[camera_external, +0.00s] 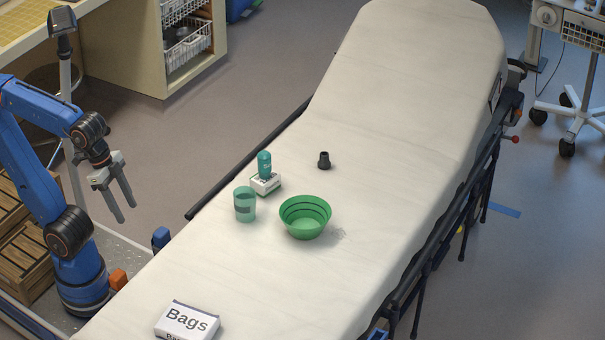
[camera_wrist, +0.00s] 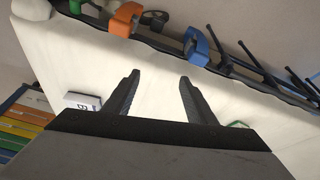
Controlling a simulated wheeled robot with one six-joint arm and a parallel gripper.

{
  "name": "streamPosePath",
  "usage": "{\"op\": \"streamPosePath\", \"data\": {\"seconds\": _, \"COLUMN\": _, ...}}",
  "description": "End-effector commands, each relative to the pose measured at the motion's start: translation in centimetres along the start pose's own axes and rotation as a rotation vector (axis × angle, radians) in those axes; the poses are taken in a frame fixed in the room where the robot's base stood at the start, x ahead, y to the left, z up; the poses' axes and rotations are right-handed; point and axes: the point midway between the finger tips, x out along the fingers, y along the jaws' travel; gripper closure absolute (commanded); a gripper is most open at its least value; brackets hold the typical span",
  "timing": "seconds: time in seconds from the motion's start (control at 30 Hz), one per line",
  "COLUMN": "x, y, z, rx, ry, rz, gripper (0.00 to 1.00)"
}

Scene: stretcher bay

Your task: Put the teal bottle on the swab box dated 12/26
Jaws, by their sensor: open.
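The teal bottle (camera_external: 264,162) is upright in the external view and appears to rest on top of a small white and green box (camera_external: 266,186) on the stretcher. The print on that box is too small to read, so I cannot confirm its date. My gripper (camera_external: 126,212) is open and empty, with its fingers pointing down, left of the stretcher and well apart from the bottle. In the wrist view my gripper (camera_wrist: 159,77) also shows open with nothing between its fingers. I do not see the bottle there.
A clear green cup (camera_external: 245,205) stands close to the small box. A green bowl (camera_external: 305,218) and a small black object (camera_external: 324,160) are to its right. A white Bags box (camera_external: 188,321) lies at the near end. The stretcher's upper part (camera_external: 420,70) is clear.

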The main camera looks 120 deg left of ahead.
Motion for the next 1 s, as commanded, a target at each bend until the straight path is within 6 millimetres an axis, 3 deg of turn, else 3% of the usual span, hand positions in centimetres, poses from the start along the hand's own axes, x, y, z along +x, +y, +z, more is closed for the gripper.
{"op": "streamPosePath", "data": {"seconds": 0.1, "x": 1.3, "y": 1.0, "z": 3.8, "rx": 0.099, "ry": 0.029, "rz": 0.022, "gripper": 0.49}}
{"op": "streamPosePath", "data": {"seconds": 0.3, "x": 2.9, "y": 1.6, "z": 7.3, "rx": 0.195, "ry": 0.058, "rz": 0.043, "gripper": 0.49}}
{"op": "streamPosePath", "data": {"seconds": 1.0, "x": 3.2, "y": 1.7, "z": 7.8, "rx": 0.213, "ry": 0.062, "rz": 0.046, "gripper": 0.49}}
